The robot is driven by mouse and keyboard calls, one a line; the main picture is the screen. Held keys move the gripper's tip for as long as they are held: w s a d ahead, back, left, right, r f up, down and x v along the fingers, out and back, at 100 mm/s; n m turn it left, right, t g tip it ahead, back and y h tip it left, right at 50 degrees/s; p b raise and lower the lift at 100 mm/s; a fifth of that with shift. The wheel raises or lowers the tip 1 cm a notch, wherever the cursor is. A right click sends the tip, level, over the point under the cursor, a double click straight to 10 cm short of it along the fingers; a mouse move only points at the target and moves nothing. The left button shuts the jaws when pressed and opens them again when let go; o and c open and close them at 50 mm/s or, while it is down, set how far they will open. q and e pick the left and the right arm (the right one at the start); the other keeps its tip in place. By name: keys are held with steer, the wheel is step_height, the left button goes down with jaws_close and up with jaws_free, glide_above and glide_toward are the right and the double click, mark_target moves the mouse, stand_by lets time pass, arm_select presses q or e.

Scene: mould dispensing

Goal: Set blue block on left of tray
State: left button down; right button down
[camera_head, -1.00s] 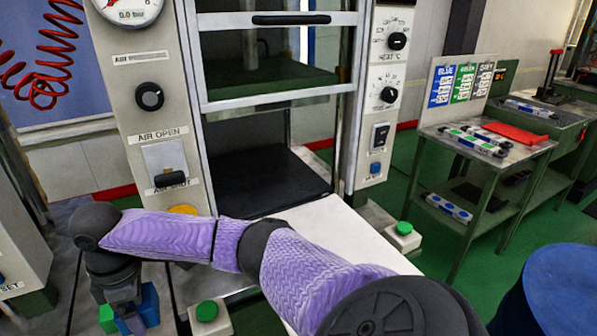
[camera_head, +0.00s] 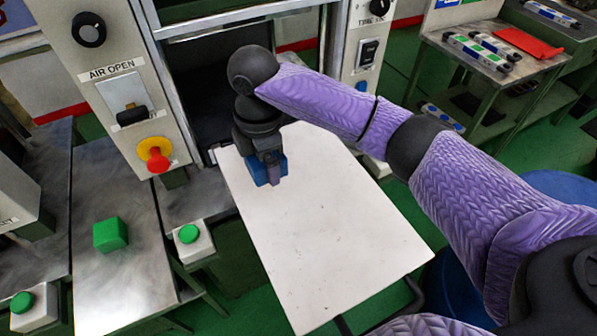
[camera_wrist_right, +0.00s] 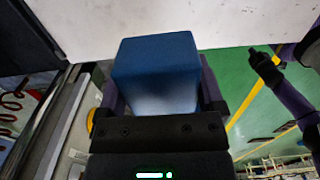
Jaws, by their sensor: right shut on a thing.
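The blue block (camera_head: 258,173) is in my right gripper (camera_head: 270,172), over the far left part of the white tray (camera_head: 320,235) in the head view. My right gripper is shut on it, with fingers on both sides of the block in the right wrist view (camera_wrist_right: 158,72). The head view does not show clearly whether the block touches the tray. The tray is a flat white board in front of the dark press opening, with nothing else on it.
A green block (camera_head: 110,234) sits on the metal table (camera_head: 120,285) at the left. A red stop knob (camera_head: 156,158) is on the press panel. A side table (camera_head: 480,75) stands at the upper right.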

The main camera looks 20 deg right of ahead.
mark_target(271, 200)
step_height(271, 200, down, 10)
steer(key=b, duration=0.3)
steer(key=shift+r, duration=0.3)
jaws_free()
step_height(271, 200, up, 12)
steer(key=p, duration=0.4)
